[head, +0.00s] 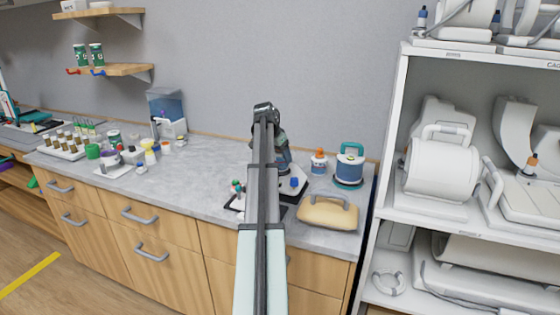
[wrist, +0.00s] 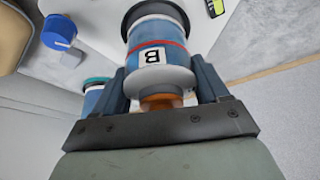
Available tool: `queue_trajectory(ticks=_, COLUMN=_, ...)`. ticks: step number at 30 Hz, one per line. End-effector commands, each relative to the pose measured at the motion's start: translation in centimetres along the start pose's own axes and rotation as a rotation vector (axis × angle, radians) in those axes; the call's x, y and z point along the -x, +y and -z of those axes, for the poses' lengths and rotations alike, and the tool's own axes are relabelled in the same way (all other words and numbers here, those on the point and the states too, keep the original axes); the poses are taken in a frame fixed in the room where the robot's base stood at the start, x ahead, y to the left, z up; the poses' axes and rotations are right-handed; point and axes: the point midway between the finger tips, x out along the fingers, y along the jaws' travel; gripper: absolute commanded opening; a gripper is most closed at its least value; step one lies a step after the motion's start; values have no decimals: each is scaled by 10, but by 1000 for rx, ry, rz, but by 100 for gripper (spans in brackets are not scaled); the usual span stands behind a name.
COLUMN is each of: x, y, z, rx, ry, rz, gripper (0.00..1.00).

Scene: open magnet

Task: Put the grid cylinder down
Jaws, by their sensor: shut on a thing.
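The grid cylinder (wrist: 155,45) is between the two fingers of my gripper (wrist: 162,84) in the wrist view. It has a blue-grey body, a red band, a white label with a letter B, a pale collar and an orange end towards my palm. My gripper is shut on it. Its far end is dark and wide, over a white surface; I cannot tell whether it touches. In the head view my arm hides much of this spot above the counter (head: 215,165).
Right of my gripper are a small orange-capped bottle (head: 319,162), a blue container with a teal handle (head: 349,165) and a tan case (head: 327,213). Many small vessels fill the counter's left part. A white shelf unit (head: 385,160) stands at the right.

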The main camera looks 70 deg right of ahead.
Motion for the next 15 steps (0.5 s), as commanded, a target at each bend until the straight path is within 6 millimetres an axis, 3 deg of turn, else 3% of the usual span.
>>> queue_trajectory(ticks=6, x=-21, y=0, z=-9, rx=1, ry=0, rz=0, gripper=31)
queue_trajectory(ticks=15, x=-22, y=0, z=-9, rx=0, ry=1, rz=0, gripper=31)
